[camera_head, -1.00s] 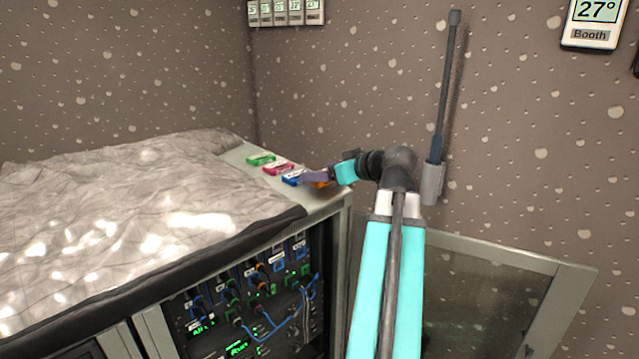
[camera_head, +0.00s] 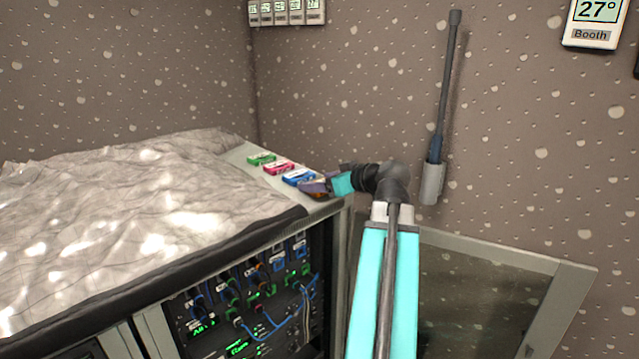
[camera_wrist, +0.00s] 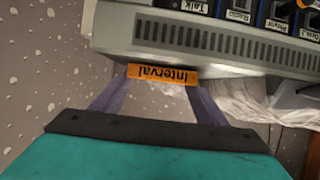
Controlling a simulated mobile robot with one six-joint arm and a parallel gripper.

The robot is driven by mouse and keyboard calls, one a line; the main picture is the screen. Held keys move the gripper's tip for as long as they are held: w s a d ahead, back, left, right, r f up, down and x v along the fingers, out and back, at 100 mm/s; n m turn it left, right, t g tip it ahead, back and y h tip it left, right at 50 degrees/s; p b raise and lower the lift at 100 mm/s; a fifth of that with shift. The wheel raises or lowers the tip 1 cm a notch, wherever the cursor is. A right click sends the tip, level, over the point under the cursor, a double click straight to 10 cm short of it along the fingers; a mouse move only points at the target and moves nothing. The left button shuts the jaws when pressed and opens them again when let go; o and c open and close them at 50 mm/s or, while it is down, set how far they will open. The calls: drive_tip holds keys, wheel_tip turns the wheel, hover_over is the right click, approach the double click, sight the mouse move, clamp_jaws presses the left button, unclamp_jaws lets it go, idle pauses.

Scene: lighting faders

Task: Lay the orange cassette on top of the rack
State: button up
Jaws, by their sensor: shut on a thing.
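My gripper (camera_wrist: 160,82) is shut on the orange cassette (camera_wrist: 163,73). In the wrist view the cassette lies across the two purple fingertips, its "Interval" label upside down. In the head view my gripper (camera_head: 312,188) is at the near right end of the bare grey strip of the rack top (camera_head: 236,153), close to its surface. The fingers largely hide the orange cassette there, and I cannot tell whether it touches the rack. A blue cassette (camera_head: 298,177), a pink cassette (camera_head: 278,167) and a green cassette (camera_head: 261,158) lie in a row beyond it.
A crumpled pale cloth (camera_head: 120,215) covers the rest of the top, left of the strip. Below is the rack front with cables (camera_head: 265,310). A glass door (camera_head: 480,300) stands open at right. A dark rod (camera_head: 447,80) rests in a wall holder (camera_head: 433,184).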

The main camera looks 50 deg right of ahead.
drive_tip(key=shift+f, duration=0.1)
drive_tip(key=o, duration=1.1)
drive_tip(key=shift+c, duration=0.2)
drive_tip(key=shift+r, duration=0.2)
drive_tip(key=v, duration=1.2)
drive_tip(key=shift+f, duration=0.15)
drive_tip(key=shift+s, duration=0.15)
